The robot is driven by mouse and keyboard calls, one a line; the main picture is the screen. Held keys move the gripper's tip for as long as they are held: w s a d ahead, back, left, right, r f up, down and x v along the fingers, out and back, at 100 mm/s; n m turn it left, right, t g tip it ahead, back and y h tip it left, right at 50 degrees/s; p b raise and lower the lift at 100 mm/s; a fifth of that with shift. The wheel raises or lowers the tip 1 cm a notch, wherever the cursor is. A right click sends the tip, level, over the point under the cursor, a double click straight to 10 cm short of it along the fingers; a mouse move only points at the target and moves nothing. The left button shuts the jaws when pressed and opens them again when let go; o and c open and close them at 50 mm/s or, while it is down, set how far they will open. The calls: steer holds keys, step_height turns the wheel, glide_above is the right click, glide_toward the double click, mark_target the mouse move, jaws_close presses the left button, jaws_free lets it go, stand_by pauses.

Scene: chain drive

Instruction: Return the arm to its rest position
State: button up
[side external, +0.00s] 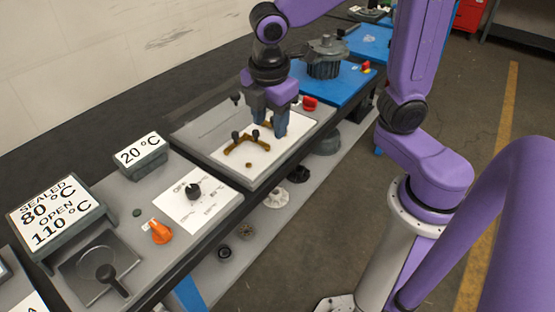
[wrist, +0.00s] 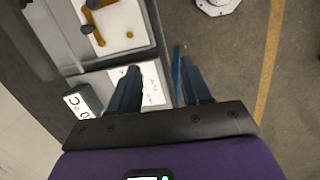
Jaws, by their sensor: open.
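My gripper (side external: 268,120) is over the far part of a grey tray with a white plate (side external: 262,170). Its dark fingers are apart with nothing between them. In the wrist view the gripper (wrist: 160,68) also shows open and empty, with the bench edge and floor below it. A brown angled part with black knobs (side external: 243,142) lies on the white plate, near the fingers but apart from them in the wrist view (wrist: 93,18). A small brown disc (side external: 277,166) lies beside it.
A grey geared housing (side external: 327,58) stands on a blue board behind the gripper. A red knob (side external: 310,103) is close by. Toward the front are a 20 °C sign (side external: 140,154), an orange knob (side external: 160,231) and a temperature sign (side external: 56,213). Several parts lie on the lower shelf.

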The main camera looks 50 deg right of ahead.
steer(key=s+d+f+m+y, duration=0.1)
steer(key=s+d+m, duration=0.1)
steer(key=s, duration=0.6)
steer(key=s+d+f+m+g+y, duration=0.1)
steer(key=s+d+m, duration=0.1)
steer(key=s, duration=0.6)
steer(key=shift+d+f+m, duration=0.3)
steer(key=shift+d+f, duration=0.05)
steer(key=shift+d, duration=0.25)
steer(key=shift+w, duration=0.1)
